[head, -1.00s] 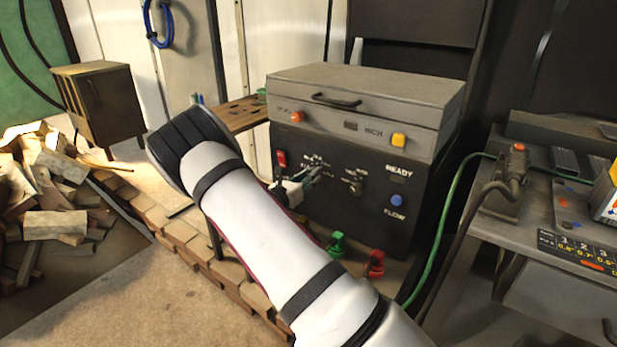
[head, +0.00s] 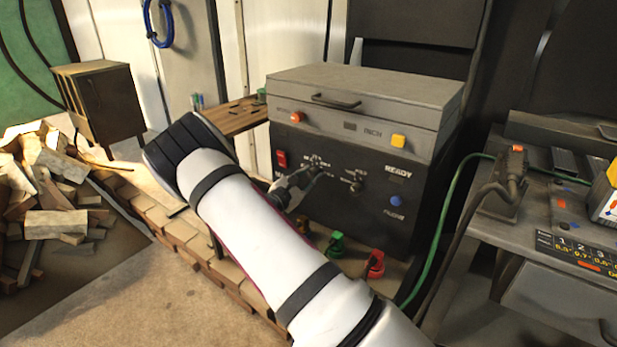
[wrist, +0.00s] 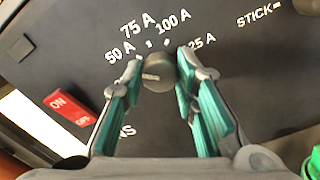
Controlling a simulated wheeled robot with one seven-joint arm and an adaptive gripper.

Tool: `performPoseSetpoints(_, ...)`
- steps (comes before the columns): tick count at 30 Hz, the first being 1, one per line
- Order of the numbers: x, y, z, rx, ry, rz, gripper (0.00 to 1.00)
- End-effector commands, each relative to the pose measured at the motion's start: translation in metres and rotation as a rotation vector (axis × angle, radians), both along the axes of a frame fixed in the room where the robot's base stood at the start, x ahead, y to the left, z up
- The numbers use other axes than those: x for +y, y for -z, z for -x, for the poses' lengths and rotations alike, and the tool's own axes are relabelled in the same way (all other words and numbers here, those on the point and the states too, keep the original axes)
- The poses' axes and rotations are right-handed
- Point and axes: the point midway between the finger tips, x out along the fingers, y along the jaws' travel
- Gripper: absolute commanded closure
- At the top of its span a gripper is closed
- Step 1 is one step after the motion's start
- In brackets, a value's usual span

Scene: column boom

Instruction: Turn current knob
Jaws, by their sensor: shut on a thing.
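The current knob (wrist: 160,73) is a dark round knob on the machine's front panel in the wrist view. It sits between my gripper's fingertips (wrist: 158,66), which are shut on its two sides. A pale mark on the knob points to the left of the picture, below the 50 A label. Labels 50 A, 75 A and 100 A arc above it, and the 125 A label is partly covered by the right finger. In the head view my gripper (head: 311,174) reaches the upper left part of the dark panel (head: 345,215) and mostly hides the knob.
A red ON switch (wrist: 68,108) lies left of the knob. Another knob (head: 356,186) is to the right on the panel. Green (head: 336,243) and red (head: 375,263) connectors stick out below. A cart (head: 575,230) with a green cable stands at the right.

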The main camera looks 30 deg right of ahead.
Motion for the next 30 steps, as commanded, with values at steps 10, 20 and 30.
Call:
performPoseSetpoints(10,0.0001,0.0008,0.0005,-0.095,0.000,-0.035,1.00)
performPoseSetpoints(20,0.0002,0.0010,0.0006,-0.103,0.001,-0.039,1.00)
performPoseSetpoints(30,0.0001,0.0008,0.0004,-0.103,0.000,-0.039,0.52)
